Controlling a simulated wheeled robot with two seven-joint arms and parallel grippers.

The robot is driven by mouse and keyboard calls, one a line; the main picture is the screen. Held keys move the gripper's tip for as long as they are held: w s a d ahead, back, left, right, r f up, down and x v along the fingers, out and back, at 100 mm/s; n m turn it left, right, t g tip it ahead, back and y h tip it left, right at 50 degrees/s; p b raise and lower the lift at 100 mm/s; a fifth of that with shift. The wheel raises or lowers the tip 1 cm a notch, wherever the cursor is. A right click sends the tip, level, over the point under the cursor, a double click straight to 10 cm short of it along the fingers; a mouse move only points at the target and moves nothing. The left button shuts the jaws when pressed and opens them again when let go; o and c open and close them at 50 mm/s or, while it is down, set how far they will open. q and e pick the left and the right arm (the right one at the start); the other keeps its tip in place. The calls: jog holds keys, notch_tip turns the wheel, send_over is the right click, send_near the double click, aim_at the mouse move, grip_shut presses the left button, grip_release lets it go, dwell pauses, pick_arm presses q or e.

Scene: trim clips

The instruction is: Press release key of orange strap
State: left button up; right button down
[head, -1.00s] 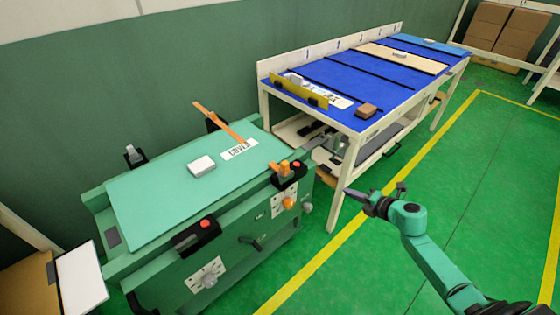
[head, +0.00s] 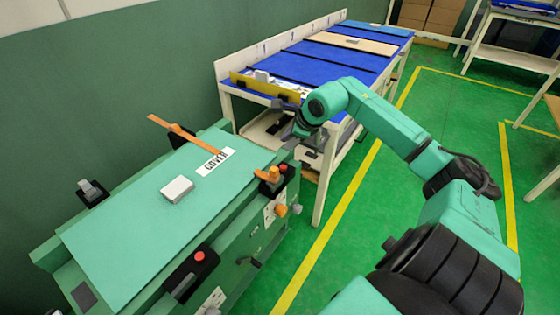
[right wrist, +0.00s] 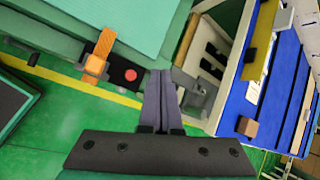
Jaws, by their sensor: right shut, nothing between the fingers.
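The orange strap (head: 186,134) stands up loose from the back edge of the green machine and reaches over its cover plate (head: 130,220). An orange buckle piece (head: 268,175) sits at the machine's front right corner, on a black block with a red key (head: 283,168). In the right wrist view the strap end (right wrist: 104,43), orange piece (right wrist: 95,65) and red key (right wrist: 130,74) show left of my fingers. My right gripper (head: 289,142) is shut and empty, above and slightly beyond that corner; its fingers (right wrist: 161,88) look apart from the key. My left gripper is not in view.
A second red key (head: 199,257) is on a black block at the machine's front left. A white block (head: 177,188) lies on the cover. A blue-topped workbench (head: 302,66) stands behind my right gripper. Green floor is clear at right.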

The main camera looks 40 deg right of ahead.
aim_at(285, 168)
notch_tip(285, 168, down, 9)
jog(key=b, duration=0.5)
jog(key=shift+w, duration=0.15)
jog(key=shift+a, duration=0.1)
jog(key=shift+b, duration=0.3)
dwell(1.3)
jog(key=shift+f+b, duration=0.4)
jog(key=shift+b, duration=0.05)
